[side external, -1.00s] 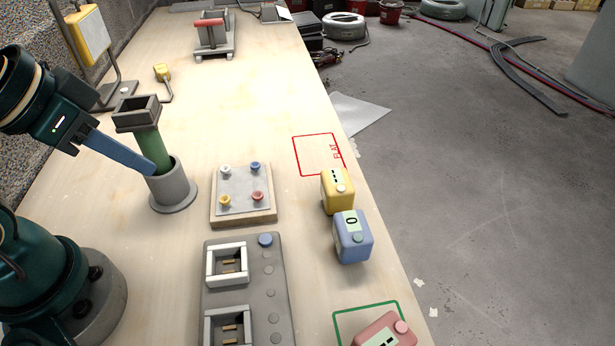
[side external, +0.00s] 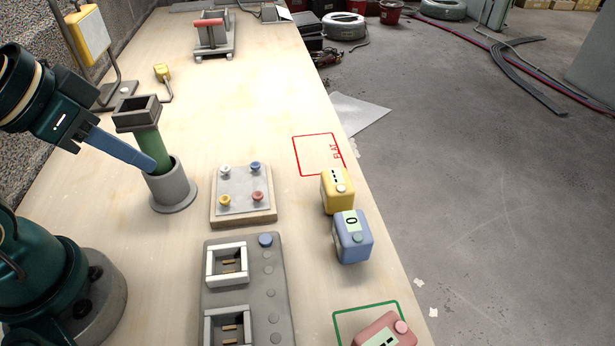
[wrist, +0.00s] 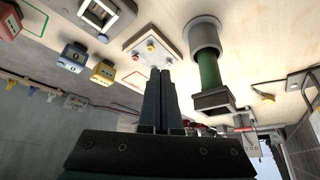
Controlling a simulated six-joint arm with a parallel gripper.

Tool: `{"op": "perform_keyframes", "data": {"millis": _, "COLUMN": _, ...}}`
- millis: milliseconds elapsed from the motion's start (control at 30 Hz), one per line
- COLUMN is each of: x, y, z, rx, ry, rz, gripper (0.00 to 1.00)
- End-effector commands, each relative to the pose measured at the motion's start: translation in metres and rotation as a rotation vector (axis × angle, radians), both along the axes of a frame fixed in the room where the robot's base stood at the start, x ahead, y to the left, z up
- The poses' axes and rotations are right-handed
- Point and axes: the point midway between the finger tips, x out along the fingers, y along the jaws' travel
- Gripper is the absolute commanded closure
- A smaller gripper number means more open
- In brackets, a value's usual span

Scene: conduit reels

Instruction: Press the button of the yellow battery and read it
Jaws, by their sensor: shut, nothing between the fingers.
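The yellow battery (side external: 334,194) stands on the bench near its right edge, touching or very close to the blue battery (side external: 353,243) in front of it. The blue battery's display reads 0. My gripper (side external: 154,168) is shut and empty, by the green tube in the grey holder, well to the left of the yellow battery. In the wrist view the shut fingers (wrist: 161,74) point up the picture, and the yellow battery (wrist: 103,72) is to their left, apart from them.
A pink battery (side external: 384,333) stands in a green outline at the front. A red outlined square marked FLAT (side external: 318,155) is empty. The green tube (side external: 149,150) with a square top, a plate of coloured knobs (side external: 241,191) and a grey socket panel (side external: 270,298) stand between my arm and the batteries.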

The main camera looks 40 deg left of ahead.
Motion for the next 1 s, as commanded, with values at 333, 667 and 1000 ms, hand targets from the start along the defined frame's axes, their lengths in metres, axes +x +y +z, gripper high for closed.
{"op": "perform_keyframes", "data": {"millis": 333, "x": 0.081, "y": 0.007, "z": 0.057, "rx": 0.205, "ry": -0.206, "rz": -0.139, "gripper": 1.0}}
{"op": "perform_keyframes", "data": {"millis": 667, "x": 0.164, "y": -0.059, "z": 0.072, "rx": 0.366, "ry": -0.327, "rz": -0.437, "gripper": 1.0}}
{"op": "perform_keyframes", "data": {"millis": 1000, "x": 0.192, "y": -0.151, "z": 0.035, "rx": 0.451, "ry": -0.348, "rz": -0.726, "gripper": 1.0}}
